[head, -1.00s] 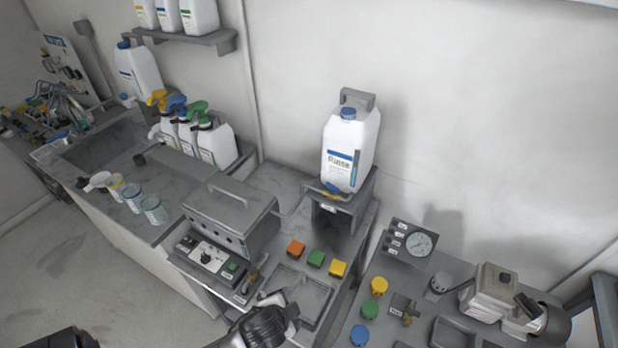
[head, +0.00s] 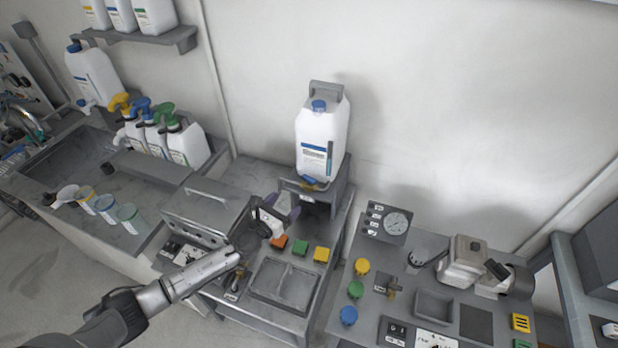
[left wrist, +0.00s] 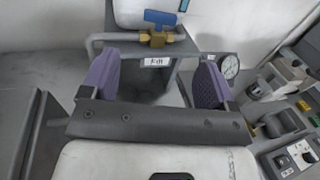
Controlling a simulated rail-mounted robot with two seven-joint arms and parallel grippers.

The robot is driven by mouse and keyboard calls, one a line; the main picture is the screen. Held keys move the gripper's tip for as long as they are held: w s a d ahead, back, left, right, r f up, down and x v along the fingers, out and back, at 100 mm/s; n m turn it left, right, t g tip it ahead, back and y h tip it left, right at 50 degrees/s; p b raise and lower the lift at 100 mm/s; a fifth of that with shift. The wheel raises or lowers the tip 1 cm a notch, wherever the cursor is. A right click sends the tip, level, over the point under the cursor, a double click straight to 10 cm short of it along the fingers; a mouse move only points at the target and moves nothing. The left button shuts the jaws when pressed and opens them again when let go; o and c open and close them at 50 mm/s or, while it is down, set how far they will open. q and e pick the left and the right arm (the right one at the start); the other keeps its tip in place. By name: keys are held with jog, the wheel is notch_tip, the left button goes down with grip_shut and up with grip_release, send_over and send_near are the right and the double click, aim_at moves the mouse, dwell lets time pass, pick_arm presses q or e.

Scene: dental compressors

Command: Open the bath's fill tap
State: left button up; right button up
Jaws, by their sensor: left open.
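The fill tap (head: 312,183) sits at the base of the white canister (head: 322,135) on its grey stand. In the left wrist view the tap shows a blue lever (left wrist: 160,17) lying crosswise above a brass body (left wrist: 155,39), with a label reading "Fill" (left wrist: 157,61) below. The bath (head: 207,213), a grey box with a closed handled lid, stands left of the stand. My left gripper (head: 282,206) is open and empty, its purple pads apart, in front of and a little left of the tap. It does not touch the tap. My right gripper is out of view.
A gauge panel (head: 388,222) and several coloured knobs stand to the right. Spray bottles (head: 165,138) and cups stand on the left counter. A sunken tray (head: 284,279) is in front.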

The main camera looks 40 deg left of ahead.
aim_at(309, 180)
pick_arm(q)
jog(key=w+b, duration=0.1)
jog(key=w, duration=0.3)
jog(key=w+b, duration=0.1)
jog(key=w, duration=0.3)
jog(key=w+b, duration=0.1)
jog(key=w, duration=0.2)
jog(key=shift+w+a+f, duration=0.1)
jog(key=shift+w+a, duration=0.3)
jog(key=shift+w, duration=0.8)
jog(key=shift+c, duration=0.5)
jog(key=c, duration=0.8)
jog(key=shift+r, duration=0.25)
jog(key=shift+c, duration=0.2)
jog(key=n+y+p, duration=0.2)
jog(key=y+p, duration=0.1)
jog(key=shift+g, duration=0.3)
jog(key=shift+f+n+y+p, duration=0.1)
jog(key=shift+n+y+p, duration=0.35)
jog(key=shift+y, duration=0.35)
jog(key=shift+f, duration=0.1)
